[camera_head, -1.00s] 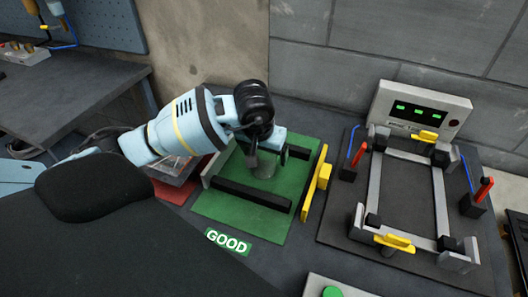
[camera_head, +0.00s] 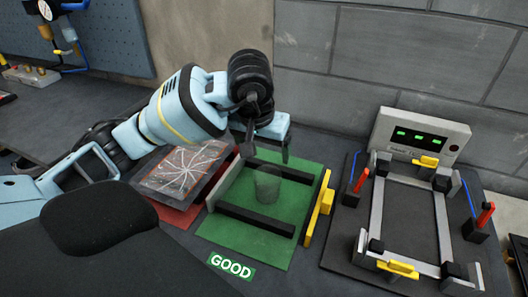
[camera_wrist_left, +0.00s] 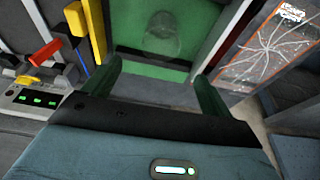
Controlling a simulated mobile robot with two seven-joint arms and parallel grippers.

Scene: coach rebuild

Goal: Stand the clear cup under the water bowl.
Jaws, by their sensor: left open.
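The clear cup (camera_head: 267,186) stands upright on the green mat (camera_head: 232,238), between two black bars. It also shows in the left wrist view (camera_wrist_left: 161,36), beyond the fingertips. My left gripper (camera_head: 268,149) is open and empty, above and behind the cup in the head view, apart from it. Its two spread fingers (camera_wrist_left: 158,88) show in the left wrist view with nothing between them. A small clear bowl (camera_head: 69,32) hangs below the gauge unit at the upper left, probably the water bowl; it is partly cut off by the frame. My right gripper is not in view.
A cracked glass panel (camera_head: 187,168) lies over a red mat (camera_head: 177,216) left of the green mat. A yellow handle (camera_head: 324,203) stands at the green mat's right edge. A clamp frame (camera_head: 378,215) and a display box (camera_head: 420,135) stand at the right. Dark bench (camera_head: 60,110) is open below the pegboard.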

